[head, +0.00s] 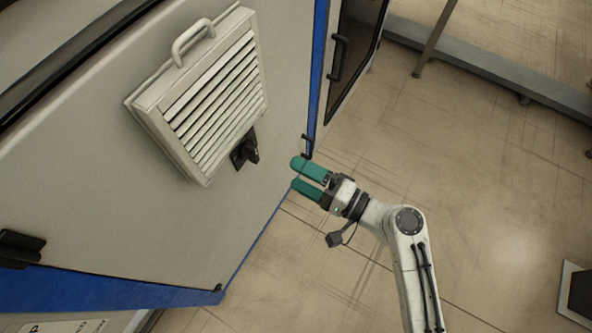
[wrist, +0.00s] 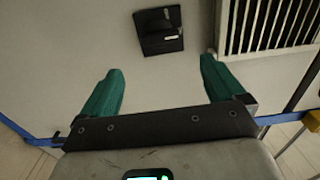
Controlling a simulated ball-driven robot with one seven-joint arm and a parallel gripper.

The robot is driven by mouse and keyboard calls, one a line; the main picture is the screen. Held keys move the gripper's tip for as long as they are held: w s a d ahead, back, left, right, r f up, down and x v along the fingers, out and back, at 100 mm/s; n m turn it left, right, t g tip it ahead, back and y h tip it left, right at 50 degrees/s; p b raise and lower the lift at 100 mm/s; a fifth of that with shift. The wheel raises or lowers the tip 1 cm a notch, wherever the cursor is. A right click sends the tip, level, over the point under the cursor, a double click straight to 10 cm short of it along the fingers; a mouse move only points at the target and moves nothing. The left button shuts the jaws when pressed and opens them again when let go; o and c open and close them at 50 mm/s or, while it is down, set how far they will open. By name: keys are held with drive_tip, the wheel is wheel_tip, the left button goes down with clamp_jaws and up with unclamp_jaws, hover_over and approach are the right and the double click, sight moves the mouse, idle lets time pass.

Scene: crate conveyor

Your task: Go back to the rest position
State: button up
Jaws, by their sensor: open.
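My gripper (head: 302,178) has two green fingers and is open and empty. In the head view it is in the middle of the picture, pointing left toward a grey machine panel (head: 60,165). The wrist view shows the open fingers of my gripper (wrist: 160,88) spread apart with nothing between them. Beyond them, the panel carries a black latch (wrist: 158,31), which also shows in the head view (head: 245,150). My gripper appears apart from the latch.
A louvred vent cover (head: 205,95) with a grey handle (head: 192,38) is on the panel. A dark-windowed door (head: 355,45) stands beyond the blue edge (head: 317,80). A grey rail (head: 490,68) runs along the upper right. Tiled floor (head: 480,190) lies open at right.

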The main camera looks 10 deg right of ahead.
idle(0.7)
drive_tip(key=s+d+r+n+g+h+p, duration=0.2)
drive_tip(key=s+d+g+h+p, duration=0.3)
drive_tip(key=s+d, duration=0.5)
drive_tip(key=s+d+r+n+g+h+p, duration=0.1)
drive_tip(key=s+d+n+g+h+p, duration=0.4)
drive_tip(key=s+d+h, duration=0.4)
drive_tip(key=s+d, duration=0.1)
drive_tip(key=d, duration=0.2)
drive_tip(key=shift+s+r+p, duration=0.15)
drive_tip(key=shift+r+p, duration=0.15)
drive_tip(key=shift+r, duration=0.05)
